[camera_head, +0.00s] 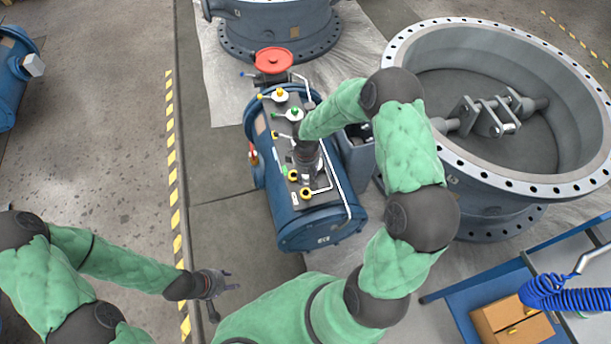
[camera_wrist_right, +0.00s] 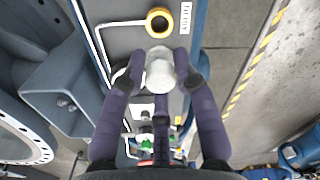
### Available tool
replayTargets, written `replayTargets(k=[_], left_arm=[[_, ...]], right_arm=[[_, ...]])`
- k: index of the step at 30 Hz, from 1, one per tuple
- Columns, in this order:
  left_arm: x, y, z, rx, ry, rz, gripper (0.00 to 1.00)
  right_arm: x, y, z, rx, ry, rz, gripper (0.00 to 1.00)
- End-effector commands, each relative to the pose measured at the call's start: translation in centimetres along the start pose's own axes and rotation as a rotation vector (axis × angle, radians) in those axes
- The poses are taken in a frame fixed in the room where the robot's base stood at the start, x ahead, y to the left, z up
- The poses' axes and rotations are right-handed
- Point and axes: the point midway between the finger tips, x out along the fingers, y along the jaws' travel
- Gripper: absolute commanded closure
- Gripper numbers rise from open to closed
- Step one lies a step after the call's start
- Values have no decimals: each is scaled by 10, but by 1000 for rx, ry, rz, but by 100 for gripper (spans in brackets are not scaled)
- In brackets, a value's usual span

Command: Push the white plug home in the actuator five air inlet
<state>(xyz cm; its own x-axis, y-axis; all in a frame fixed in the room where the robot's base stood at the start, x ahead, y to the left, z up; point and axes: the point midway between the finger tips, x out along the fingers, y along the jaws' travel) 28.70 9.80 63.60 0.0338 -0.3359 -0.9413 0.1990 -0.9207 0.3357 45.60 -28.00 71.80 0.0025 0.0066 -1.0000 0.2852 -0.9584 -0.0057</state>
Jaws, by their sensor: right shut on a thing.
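The blue actuator (camera_head: 318,228) lies in the middle of the head view, with a grey top panel carrying pipes, valves and ports. In the right wrist view my right gripper (camera_wrist_right: 160,68) is shut on the round white plug (camera_wrist_right: 160,76), close over the panel. Whether the plug sits in a port is hidden beneath it. A yellow-ringed port (camera_wrist_right: 159,22) with a white label (camera_wrist_right: 187,17) lies just beyond it; the label is too small to read surely. In the head view my right gripper (camera_head: 307,172) points down at the panel. My left gripper (camera_head: 222,288) is open and empty over the floor.
A red handwheel (camera_head: 273,60) stands at the actuator's far end. White pipes (camera_wrist_right: 98,45) run along the panel. A large grey valve ring (camera_head: 400,65) stands right. A workbench (camera_head: 560,265) with a cardboard box (camera_head: 512,322) is at lower right.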

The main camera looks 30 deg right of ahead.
Motion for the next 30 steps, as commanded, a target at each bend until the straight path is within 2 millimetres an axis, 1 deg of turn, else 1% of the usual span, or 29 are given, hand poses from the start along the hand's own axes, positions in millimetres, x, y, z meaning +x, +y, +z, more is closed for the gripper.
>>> replayTargets(k=[21,25,30], left_arm=[[43,-15,-2,0,0,0,60],[47,-17,-2,0,0,0,60],[48,-17,-2,0,0,0,60]], right_arm=[[60,0,0,2,-1,0,86],[66,0,0,2,-1,0,86],[67,0,0,2,-1,0,86]])
